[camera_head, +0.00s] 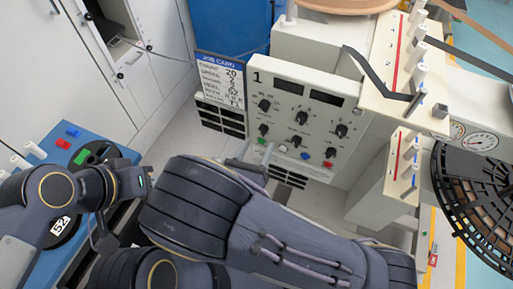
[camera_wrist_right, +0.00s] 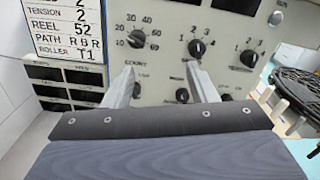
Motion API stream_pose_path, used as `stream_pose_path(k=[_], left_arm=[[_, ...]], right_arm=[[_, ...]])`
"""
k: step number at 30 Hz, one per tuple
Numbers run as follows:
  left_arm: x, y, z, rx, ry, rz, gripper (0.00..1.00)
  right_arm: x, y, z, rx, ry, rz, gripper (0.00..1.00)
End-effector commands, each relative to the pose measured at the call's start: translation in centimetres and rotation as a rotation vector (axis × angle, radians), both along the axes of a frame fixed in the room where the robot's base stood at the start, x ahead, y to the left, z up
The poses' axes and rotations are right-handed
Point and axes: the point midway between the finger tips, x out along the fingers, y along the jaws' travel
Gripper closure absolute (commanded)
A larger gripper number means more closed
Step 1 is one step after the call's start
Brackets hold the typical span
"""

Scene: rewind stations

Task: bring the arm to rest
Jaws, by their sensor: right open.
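My right arm comes in from the bottom of the head view and reaches toward the control panel (camera_head: 316,98) of station 1. My right gripper (camera_head: 257,156) is partly hidden behind its own wrist, just in front of the panel's lower left. In the right wrist view my right gripper (camera_wrist_right: 163,84) has its two fingers wide apart with nothing between them. The panel's dials show behind the fingers; I cannot tell whether the fingers touch it. My left arm (camera_head: 75,195) is at the left, over a blue surface. Its gripper's jaws cannot be made out.
A job card (camera_head: 220,80) stands left of the panel, above dark slots. A black spoked reel (camera_head: 478,200) and gauges (camera_head: 481,141) are at the right. The blue surface (camera_head: 38,254) holds a dark reel marked 52. A grey cabinet (camera_head: 65,75) stands at the upper left.

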Motion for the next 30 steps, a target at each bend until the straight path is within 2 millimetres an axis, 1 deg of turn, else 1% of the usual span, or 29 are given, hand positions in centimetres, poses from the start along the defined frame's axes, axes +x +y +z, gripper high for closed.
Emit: stream_pose_path(k=[8, 11, 14, 17, 18, 19, 21, 23, 24, 26, 27, 30], left_arm=[[0.0, 0.0, 0.0, 0.0, 0.0, 0.0, 0.61], [0.0, 0.0, 0.0, 0.0, 0.0, 0.0, 0.61], [0.0, 0.0, 0.0, 0.0, 0.0, 0.0, 0.61], [0.0, 0.0, 0.0, 0.0, 0.0, 0.0, 0.61], [0.0, 0.0, 0.0, 0.0, 0.0, 0.0, 0.61], [0.0, 0.0, 0.0, 0.0, 0.0, 0.0, 0.61], [0.0, 0.0, 0.0, 0.0, 0.0, 0.0, 0.61], [0.0, 0.0, 0.0, 0.0, 0.0, 0.0, 0.61], [0.0, 0.0, 0.0, 0.0, 0.0, 0.0, 0.61], [0.0, 0.0, 0.0, 0.0, 0.0, 0.0, 0.61], [0.0, 0.0, 0.0, 0.0, 0.0, 0.0, 0.61], [0.0, 0.0, 0.0, 0.0, 0.0, 0.0, 0.61]], right_arm=[[0.0, 0.0, 0.0, 0.0, 0.0, 0.0, 0.48], [0.1, -0.6, 0.2, 0.025, 0.008, -0.027, 0.48], [0.3, -3.0, 0.9, 0.125, 0.038, -0.137, 0.48], [0.0, -7.2, 1.7, 0.312, 0.088, -0.338, 0.48], [-0.4, -9.1, 1.9, 0.403, 0.108, -0.436, 0.48], [-0.8, -10.6, 2.0, 0.474, 0.122, -0.512, 0.48], [-2.1, -13.5, 2.3, 0.643, 0.147, -0.687, 0.48], [-3.5, -15.7, 2.4, 0.789, 0.16, -0.833, 0.48], [-4.4, -16.9, 2.6, 0.886, 0.163, -0.929, 0.48], [-5.9, -18.4, 2.8, 1.033, 0.163, -1.069, 0.48], [-6.9, -19.2, 2.9, 1.133, 0.157, -1.158, 0.48], [-9.3, -20.6, 3.6, 1.384, 0.124, -1.373, 0.48]])
